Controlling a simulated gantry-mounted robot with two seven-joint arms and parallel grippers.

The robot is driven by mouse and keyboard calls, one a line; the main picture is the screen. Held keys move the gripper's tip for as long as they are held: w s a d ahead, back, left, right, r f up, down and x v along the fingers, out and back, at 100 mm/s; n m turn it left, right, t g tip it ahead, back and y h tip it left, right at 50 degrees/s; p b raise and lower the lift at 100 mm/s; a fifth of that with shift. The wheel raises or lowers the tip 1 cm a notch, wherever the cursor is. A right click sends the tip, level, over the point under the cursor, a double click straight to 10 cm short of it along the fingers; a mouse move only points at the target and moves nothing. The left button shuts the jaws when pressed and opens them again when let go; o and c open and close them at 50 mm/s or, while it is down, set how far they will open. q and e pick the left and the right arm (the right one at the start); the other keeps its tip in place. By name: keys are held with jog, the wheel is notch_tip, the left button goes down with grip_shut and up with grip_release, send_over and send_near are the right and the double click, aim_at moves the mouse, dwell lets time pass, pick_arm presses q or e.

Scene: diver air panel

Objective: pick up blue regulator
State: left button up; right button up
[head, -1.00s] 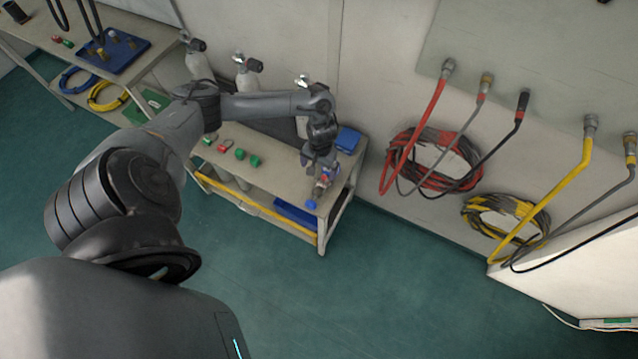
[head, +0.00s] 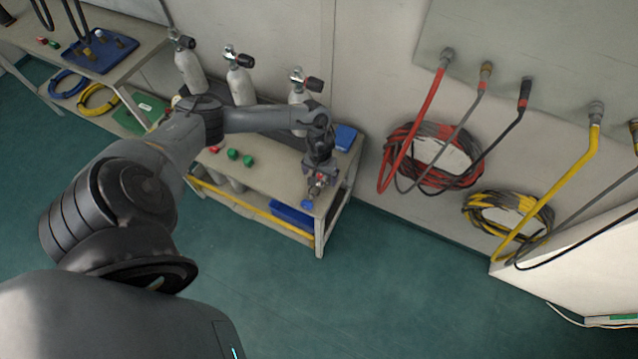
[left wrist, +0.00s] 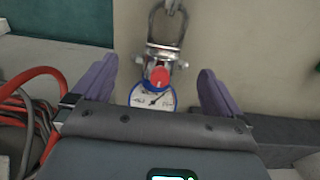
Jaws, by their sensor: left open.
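The blue regulator shows in the head view as a small blue round part (head: 307,204) at the front right of the bench, partly hidden by my left gripper (head: 317,180). In the left wrist view the regulator has a white gauge face with a blue rim (left wrist: 152,100), a red knob and a metal yoke. My left gripper (left wrist: 156,82) is open, with one purple finger on each side of the regulator. Gaps show between the fingers and the regulator. My right gripper is not in view.
Grey cylinders (head: 241,85) with valves stand behind the bench (head: 270,181). Green caps (head: 249,160) lie on it. A blue box (head: 345,138) sits at its back right. Coiled hoses (head: 432,175) hang on the wall. The floor in front is clear.

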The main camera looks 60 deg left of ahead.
pick_arm(q)
notch_tip(320, 180, down, 3)
jog(key=shift+r+b, duration=0.2)
jog(key=shift+b, duration=0.15)
jog(key=c, duration=1.5)
jog(key=shift+r, duration=0.25)
jog(key=shift+r+p, duration=0.4)
jog(key=shift+r, duration=0.15)
jog(key=r+p, duration=0.1)
jog(key=r, duration=0.2)
jog(key=shift+d+r, duration=0.1)
jog(key=shift+d, duration=0.1)
jog(key=w+d+r+p, duration=0.1)
jog(key=w+d+r, duration=0.1)
jog(key=d, duration=0.1)
jog(key=w+d+r+p, duration=0.1)
jog(key=w+d+r, duration=0.1)
jog(key=d, duration=0.1)
jog(key=w+d+r+p, duration=0.1)
jog(key=w+d+r, duration=0.1)
jog(key=d, duration=0.1)
jog(key=shift+d+r, duration=0.2)
jog(key=shift+d, duration=0.2)
